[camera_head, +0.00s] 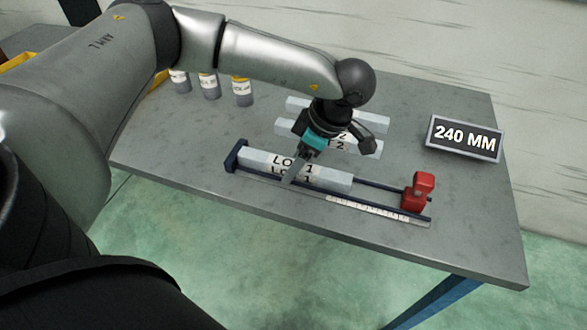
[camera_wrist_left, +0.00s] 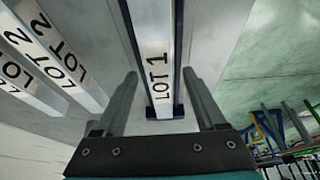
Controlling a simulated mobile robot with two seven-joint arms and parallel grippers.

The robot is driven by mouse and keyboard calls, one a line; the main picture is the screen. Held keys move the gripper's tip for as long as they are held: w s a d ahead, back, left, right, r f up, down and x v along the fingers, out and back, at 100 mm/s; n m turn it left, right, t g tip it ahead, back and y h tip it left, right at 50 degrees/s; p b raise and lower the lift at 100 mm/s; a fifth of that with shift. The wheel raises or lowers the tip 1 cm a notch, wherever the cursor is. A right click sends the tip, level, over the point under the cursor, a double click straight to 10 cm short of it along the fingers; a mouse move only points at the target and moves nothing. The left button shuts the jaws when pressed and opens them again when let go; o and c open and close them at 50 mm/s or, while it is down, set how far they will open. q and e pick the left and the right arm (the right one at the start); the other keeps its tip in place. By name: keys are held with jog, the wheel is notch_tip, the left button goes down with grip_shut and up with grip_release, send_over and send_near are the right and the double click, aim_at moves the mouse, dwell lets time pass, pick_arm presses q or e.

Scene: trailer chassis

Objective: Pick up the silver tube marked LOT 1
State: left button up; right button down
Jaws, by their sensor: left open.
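The silver tube marked LOT 1 (camera_head: 262,160) is a square bar lying in a dark blue measuring jig (camera_head: 384,186) at the front of the table. In the left wrist view the tube (camera_wrist_left: 156,35) runs between my gripper's fingers, its LOT 1 label facing the camera. My left gripper (camera_head: 296,175) points down at the tube near its label and is open. In the left wrist view its two fingers (camera_wrist_left: 159,75) appear on either side of the tube, with a gap each side; I cannot tell how deep they reach. My right gripper is out of view.
A red stop (camera_head: 417,192) sits at the jig's right end. A 240 MM sign (camera_head: 465,139) stands at the right. Several labelled bottles (camera_head: 242,92) stand at the back left.

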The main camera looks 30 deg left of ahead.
pick_arm(q)
grip_shut()
dwell(0.6)
